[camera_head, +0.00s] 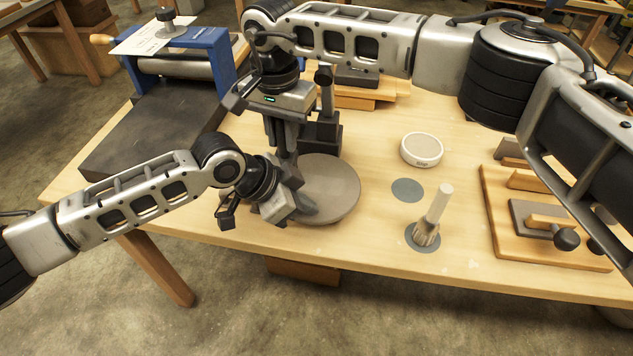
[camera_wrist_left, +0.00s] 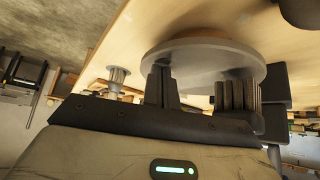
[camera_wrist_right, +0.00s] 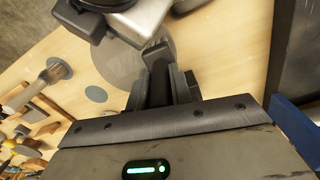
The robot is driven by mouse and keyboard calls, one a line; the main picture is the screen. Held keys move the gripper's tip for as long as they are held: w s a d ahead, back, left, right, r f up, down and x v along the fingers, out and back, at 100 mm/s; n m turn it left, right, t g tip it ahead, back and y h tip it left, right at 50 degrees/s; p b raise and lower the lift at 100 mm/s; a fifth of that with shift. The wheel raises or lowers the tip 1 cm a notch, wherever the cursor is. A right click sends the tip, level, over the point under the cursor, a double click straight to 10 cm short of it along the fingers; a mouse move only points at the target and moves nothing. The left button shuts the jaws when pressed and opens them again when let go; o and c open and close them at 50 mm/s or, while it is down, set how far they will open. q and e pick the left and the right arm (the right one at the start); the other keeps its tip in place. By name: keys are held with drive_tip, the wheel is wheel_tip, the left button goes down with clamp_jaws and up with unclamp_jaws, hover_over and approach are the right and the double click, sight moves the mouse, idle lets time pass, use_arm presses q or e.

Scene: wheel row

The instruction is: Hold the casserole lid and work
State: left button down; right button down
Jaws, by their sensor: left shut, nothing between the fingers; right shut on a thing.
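A flat grey round disc (camera_head: 340,190) lies near the front edge of the table; I cannot tell whether it is the casserole lid or a wheel head. It also shows in the left wrist view (camera_wrist_left: 215,58). My right gripper (camera_head: 284,145) points down over the disc's left rear side. It is shut on a dark, narrow thing (camera_wrist_right: 159,78), mostly hidden by the fingers; I cannot tell what it is. My left gripper (camera_head: 295,207) is low at the disc's left front edge, shut and empty. The two grippers are close together.
A brush (camera_head: 437,212) stands upright on a grey round mat. Another round mat (camera_head: 407,190) is bare. A round white dish (camera_head: 422,150) is behind it. A wooden board with tools (camera_head: 500,225) is at right, a blue-ended roller (camera_head: 213,62) at left.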

use_arm(q)
drive_tip(key=shift+s+a+f, duration=0.15)
drive_tip(key=shift+a+f, duration=0.05)
drive_tip(key=shift+f, duration=0.25)
use_arm(e)
drive_tip(key=shift+f, duration=0.9)
drive_tip(key=s+d+r, duration=0.2)
drive_tip(key=s+d, duration=0.1)
drive_tip(key=d, duration=0.8)
drive_tip(key=shift+s+d+r, duration=0.2)
drive_tip(key=shift+r, duration=0.1)
idle(0.4)
wheel_tip(320, 180, up, 5)
drive_tip(key=shift+f, duration=0.1)
idle(0.3)
use_arm(q)
drive_tip(key=shift+r, duration=0.15)
use_arm(e)
drive_tip(key=shift+r, duration=0.25)
